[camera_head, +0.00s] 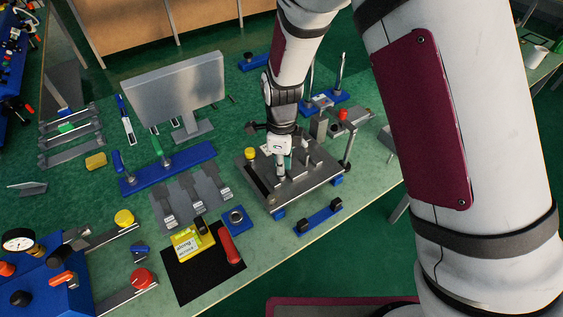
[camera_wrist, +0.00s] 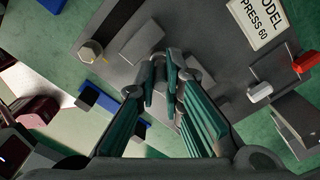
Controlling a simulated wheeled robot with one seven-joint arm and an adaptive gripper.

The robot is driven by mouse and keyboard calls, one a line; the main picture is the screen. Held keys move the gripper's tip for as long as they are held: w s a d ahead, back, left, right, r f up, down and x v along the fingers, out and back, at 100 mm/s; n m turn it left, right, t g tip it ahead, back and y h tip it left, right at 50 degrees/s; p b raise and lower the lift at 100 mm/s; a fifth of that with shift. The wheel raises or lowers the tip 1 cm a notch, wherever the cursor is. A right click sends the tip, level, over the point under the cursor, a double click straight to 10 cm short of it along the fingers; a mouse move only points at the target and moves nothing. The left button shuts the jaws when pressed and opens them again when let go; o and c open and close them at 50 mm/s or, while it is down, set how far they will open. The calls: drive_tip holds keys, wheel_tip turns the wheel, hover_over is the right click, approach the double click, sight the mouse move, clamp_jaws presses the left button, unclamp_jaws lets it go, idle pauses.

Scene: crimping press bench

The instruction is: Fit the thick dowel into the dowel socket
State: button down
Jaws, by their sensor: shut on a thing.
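My gripper (camera_head: 281,164) is low over the grey metal plate of the press (camera_head: 318,177), near its middle. In the wrist view my gripper (camera_wrist: 164,88) has its green-padded fingers close together around a grey piece, which I take for the thick dowel. The fingers hide most of this piece, and I cannot tell whether its lower end touches the plate. Which feature is the dowel socket is not clear; any opening right under the fingertips is hidden.
Grey blocks stand on the plate around my gripper. A yellow knob (camera_head: 250,153) is at its left corner, and a red-topped part (camera_head: 343,115) stands behind. A blue block with a ring (camera_head: 236,219) and a red cylinder (camera_head: 229,245) lie at the front left.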

drive_tip(key=shift+f, duration=0.8)
drive_tip(key=c, duration=1.6)
unclamp_jaws()
drive_tip(key=shift+c, duration=0.2)
wheel_tip(320, 180, up, 12)
